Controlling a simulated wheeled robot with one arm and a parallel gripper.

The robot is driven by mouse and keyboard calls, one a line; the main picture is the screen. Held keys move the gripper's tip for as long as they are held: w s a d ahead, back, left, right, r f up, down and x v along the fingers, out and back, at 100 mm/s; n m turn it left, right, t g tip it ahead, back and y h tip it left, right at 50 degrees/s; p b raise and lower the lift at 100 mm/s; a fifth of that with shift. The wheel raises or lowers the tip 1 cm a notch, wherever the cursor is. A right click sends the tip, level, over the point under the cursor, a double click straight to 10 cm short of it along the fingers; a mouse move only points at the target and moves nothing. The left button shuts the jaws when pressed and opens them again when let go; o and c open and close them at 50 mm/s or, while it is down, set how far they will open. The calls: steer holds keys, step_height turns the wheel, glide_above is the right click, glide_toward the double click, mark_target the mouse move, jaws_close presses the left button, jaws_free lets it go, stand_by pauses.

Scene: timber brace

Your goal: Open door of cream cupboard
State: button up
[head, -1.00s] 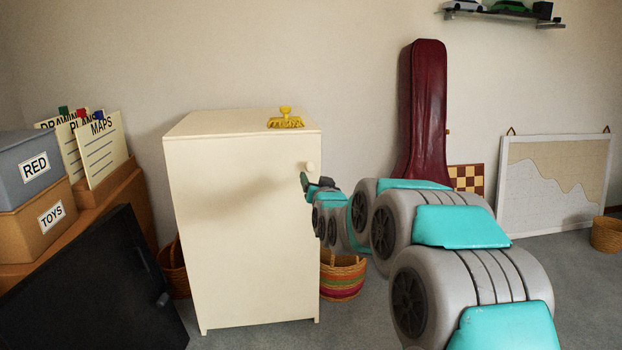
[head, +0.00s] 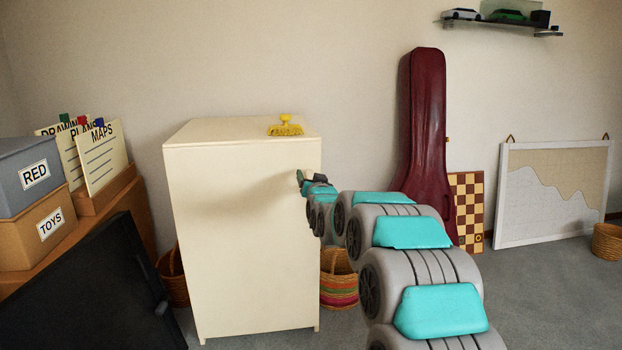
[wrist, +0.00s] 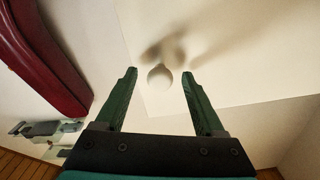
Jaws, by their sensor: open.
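The cream cupboard (head: 240,240) stands against the back wall in the head view, and its door looks closed. Its round cream knob (wrist: 160,77) shows in the wrist view, just beyond and between my fingertips. My gripper (wrist: 159,82) is open, with a green finger on each side of the knob and a gap to both. In the head view my gripper (head: 303,178) is at the upper right of the cupboard front, where it mostly hides the knob.
A yellow brush (head: 286,127) lies on the cupboard top. Striped basket (head: 339,285) stands at the cupboard's right, beside my arm. A dark red instrument case (head: 427,140) leans on the wall. Black panel (head: 85,290) and boxes (head: 35,215) fill the left.

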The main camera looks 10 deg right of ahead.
jaws_close()
stand_by(0.6)
stand_by(0.8)
